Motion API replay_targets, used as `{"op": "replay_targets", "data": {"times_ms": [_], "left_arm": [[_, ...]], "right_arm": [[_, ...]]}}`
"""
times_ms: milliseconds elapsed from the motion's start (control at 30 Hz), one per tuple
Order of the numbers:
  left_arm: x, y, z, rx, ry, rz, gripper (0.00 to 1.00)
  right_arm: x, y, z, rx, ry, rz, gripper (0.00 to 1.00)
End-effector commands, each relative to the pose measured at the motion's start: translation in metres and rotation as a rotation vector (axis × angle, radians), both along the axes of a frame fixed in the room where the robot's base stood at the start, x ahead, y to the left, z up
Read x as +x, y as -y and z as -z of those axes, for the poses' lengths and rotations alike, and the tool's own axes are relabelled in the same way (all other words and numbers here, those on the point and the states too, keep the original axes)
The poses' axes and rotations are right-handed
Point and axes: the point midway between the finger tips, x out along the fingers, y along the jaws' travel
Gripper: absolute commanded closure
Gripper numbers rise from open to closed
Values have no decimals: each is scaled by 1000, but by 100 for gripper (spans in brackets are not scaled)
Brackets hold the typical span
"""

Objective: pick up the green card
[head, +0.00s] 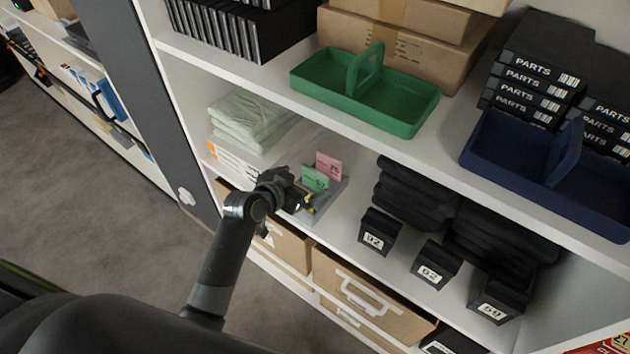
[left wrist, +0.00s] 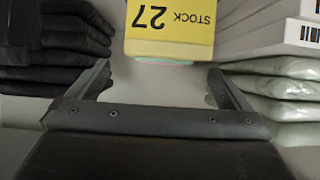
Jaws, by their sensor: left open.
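The green card (head: 314,178) stands upright in a grey holder (head: 334,192) on the middle shelf, in front of a pink card (head: 329,164) in the head view. A yellow card (head: 309,204) stands nearest, partly hidden by my left gripper (head: 297,198). In the left wrist view the yellow card (left wrist: 169,30) reads STOCK 27 upside down and fills the space ahead of the fingers. A thin green edge shows at its border. My left gripper (left wrist: 160,85) is open and empty, its two fingers apart either side of the card's line. My right gripper is not in view.
Pale folded cloths (head: 250,118) lie left of the holder, and black folded cloths (head: 418,192) lie right. Numbered black boxes (head: 378,230) stand at the shelf front. The upper shelf, with a green caddy (head: 365,88), hangs above. Cartons (head: 360,290) sit below.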

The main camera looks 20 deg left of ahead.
Motion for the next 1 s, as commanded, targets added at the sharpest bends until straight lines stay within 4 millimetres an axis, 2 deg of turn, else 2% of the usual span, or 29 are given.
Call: {"op": "replay_targets", "data": {"times_ms": [167,533,900,933,1000], "left_arm": [[6,1,3,0,-1,0,0],[41,8,22,-2,-1,-1,0],[47,10,26,0,0,-1,0],[47,10,26,0,0,-1,1],[47,10,26,0,0,-1,10]], "right_arm": [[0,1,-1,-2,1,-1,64],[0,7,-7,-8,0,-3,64],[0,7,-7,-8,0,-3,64],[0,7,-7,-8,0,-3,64],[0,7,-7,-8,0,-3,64]]}}
